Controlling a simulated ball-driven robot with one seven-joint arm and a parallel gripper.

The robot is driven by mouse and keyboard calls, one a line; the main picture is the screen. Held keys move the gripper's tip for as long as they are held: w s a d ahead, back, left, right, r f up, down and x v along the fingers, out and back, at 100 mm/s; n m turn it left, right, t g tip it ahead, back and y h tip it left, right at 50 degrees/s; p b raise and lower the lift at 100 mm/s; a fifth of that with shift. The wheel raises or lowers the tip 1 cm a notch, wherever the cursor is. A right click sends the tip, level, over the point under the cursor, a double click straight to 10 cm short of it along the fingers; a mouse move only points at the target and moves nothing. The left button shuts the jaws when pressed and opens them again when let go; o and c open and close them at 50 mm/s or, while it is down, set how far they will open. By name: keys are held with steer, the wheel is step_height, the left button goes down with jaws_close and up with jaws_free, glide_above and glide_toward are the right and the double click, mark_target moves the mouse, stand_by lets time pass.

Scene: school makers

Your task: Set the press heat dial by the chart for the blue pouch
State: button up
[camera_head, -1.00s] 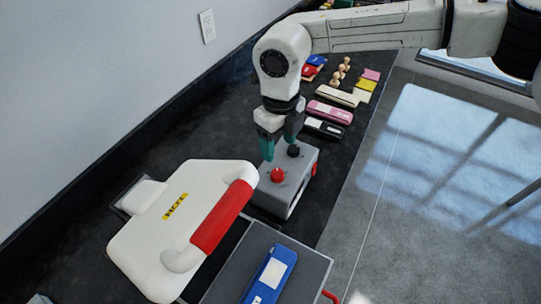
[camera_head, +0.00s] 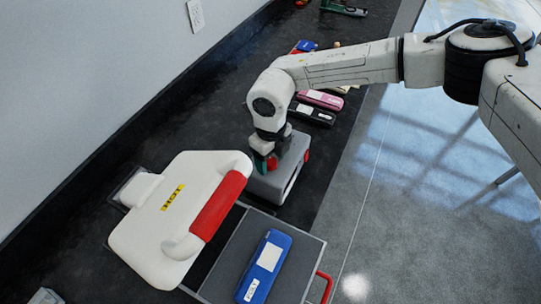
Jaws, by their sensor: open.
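The heat press (camera_head: 180,215) has a white lid with a red handle and a yellow label reading HOT. A grey control box (camera_head: 270,184) stands behind it with a red knob (camera_head: 271,163) on top. My gripper (camera_head: 268,160) is open, pointing down at the box top, its fingers by the red knob. I cannot tell whether they touch it. The box's dark knob is hidden behind my gripper and wrist. The blue pouch (camera_head: 262,276) lies on the press's grey tray (camera_head: 230,268), with white labels on it. No chart is readable in this view.
Pink (camera_head: 320,99) and black (camera_head: 311,115) pouches lie on the dark bench behind the box, with more small items partly hidden by my arm. A green-handled tool (camera_head: 343,8) lies at the far end. The wall bounds the left; open floor lies right.

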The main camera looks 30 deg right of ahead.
steer(key=shift+c, duration=0.2)
steer(key=c, duration=1)
steer(key=shift+n, duration=0.3)
steer(key=n+b, duration=0.3)
steer(key=n, duration=0.2)
steer(key=shift+f+n+b, duration=0.1)
steer(key=shift+n+b, duration=0.2)
steer(key=shift+b, duration=0.05)
steer(key=n+b, duration=0.2)
steer(key=n, duration=0.3)
steer(key=shift+n, duration=0.3)
steer(key=shift+b, duration=0.3)
steer(key=o, duration=1)
